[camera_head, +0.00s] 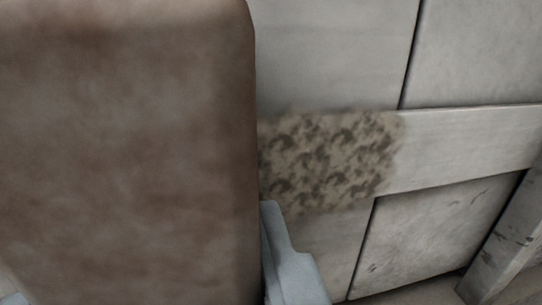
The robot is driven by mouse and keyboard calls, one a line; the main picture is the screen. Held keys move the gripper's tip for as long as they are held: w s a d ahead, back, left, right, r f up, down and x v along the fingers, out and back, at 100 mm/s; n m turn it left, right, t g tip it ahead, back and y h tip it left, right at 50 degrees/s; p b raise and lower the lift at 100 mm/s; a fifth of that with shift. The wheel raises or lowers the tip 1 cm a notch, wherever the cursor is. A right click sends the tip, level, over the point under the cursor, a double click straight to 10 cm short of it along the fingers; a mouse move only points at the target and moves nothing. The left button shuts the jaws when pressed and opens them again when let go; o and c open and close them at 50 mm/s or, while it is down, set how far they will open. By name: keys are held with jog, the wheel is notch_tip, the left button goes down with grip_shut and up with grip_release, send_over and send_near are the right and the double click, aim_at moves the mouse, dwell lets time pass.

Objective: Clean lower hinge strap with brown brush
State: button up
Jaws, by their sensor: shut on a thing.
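The brown brush (125,150) fills the left side of the view as a large, mottled brown block close to the camera. My gripper is shut on it; one grey-blue finger (290,265) shows at the brush's lower right edge, and a sliver of the other shows at the bottom left corner. The lower hinge strap (465,147) is a pale grey horizontal band across the panel. A patch of brown, speckled dirt (330,155) covers the strap right beside the brush's edge. The brush hides whatever lies behind it, and I cannot tell whether it touches the strap.
The grey panel (330,50) has dark vertical seams above and below the strap. A pale, scuffed post (510,245) slants at the lower right. A small stretch of floor (420,290) shows at the bottom.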

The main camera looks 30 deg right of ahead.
jog(key=shift+w, duration=0.2)
jog(key=shift+f, duration=0.1)
jog(key=shift+f, duration=1)
jog(key=shift+r, duration=0.1)
jog(key=shift+s+r, duration=0.1)
jog(key=shift+r, duration=0.95)
jog(key=shift+r, duration=0.1)
jog(key=shift+r, duration=1)
